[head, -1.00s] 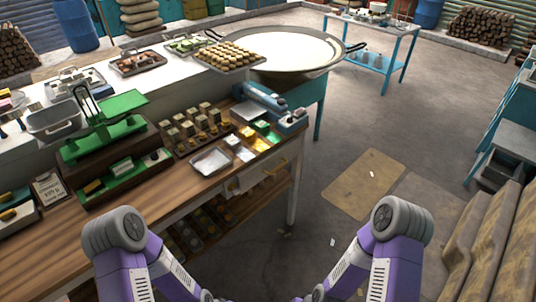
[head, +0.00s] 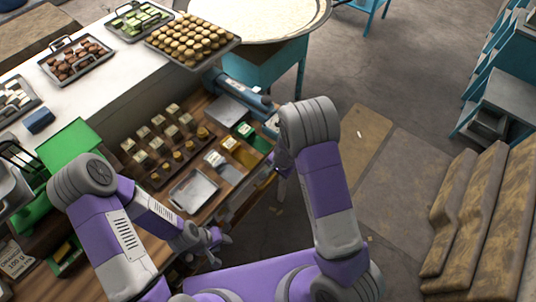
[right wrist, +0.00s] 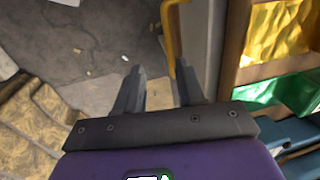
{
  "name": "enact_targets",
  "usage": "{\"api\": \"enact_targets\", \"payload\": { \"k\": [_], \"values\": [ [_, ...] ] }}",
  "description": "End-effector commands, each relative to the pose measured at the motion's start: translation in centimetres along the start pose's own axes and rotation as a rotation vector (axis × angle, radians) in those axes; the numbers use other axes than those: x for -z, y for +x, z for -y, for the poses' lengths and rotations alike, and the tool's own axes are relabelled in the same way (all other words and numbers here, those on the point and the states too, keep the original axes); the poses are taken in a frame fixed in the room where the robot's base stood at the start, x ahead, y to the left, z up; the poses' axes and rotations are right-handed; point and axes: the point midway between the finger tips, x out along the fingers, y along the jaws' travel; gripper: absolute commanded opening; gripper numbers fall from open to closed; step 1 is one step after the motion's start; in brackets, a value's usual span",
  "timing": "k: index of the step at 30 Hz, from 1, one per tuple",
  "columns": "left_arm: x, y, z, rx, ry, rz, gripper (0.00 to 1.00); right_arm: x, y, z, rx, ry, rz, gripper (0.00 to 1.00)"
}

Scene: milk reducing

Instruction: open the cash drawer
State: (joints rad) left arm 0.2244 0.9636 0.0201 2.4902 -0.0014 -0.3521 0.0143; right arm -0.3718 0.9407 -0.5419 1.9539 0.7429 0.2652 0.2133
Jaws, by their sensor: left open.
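The cash drawer's pale front (right wrist: 202,45) shows in the right wrist view with its yellow handle (right wrist: 170,35). My right gripper (right wrist: 157,72) is open there, and the handle lies just ahead of its right-hand fingertip. I cannot tell whether they touch. In the head view my right gripper (head: 281,178) is at the counter's front edge, and the arm hides most of the handle area. My left gripper (head: 218,246) is open and empty in front of the counter, lower left of the right one.
The wooden counter (head: 232,186) carries a metal tray (head: 194,190), rows of small goods, coloured sheets and a green scale (head: 75,146). Sacks or padded seats (head: 485,215) stand at the right.

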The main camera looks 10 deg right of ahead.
Motion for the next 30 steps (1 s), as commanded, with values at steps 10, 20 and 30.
{"api": "enact_targets", "payload": {
  "k": [10,20,30],
  "values": [
    [-0.1,0.3,0.1,0.001,-0.001,0.002,0.43,0.4,3.1,1.2,0.017,0.030,-0.002,0.38],
    [0.0,0.5,0.2,0.000,-0.001,0.002,0.43,0.4,6.5,1.3,0.018,0.028,-0.003,0.38],
    [0.0,0.5,0.2,0.000,-0.001,0.001,0.43,0.4,6.6,1.4,0.019,0.027,-0.003,0.29]
  ]
}}
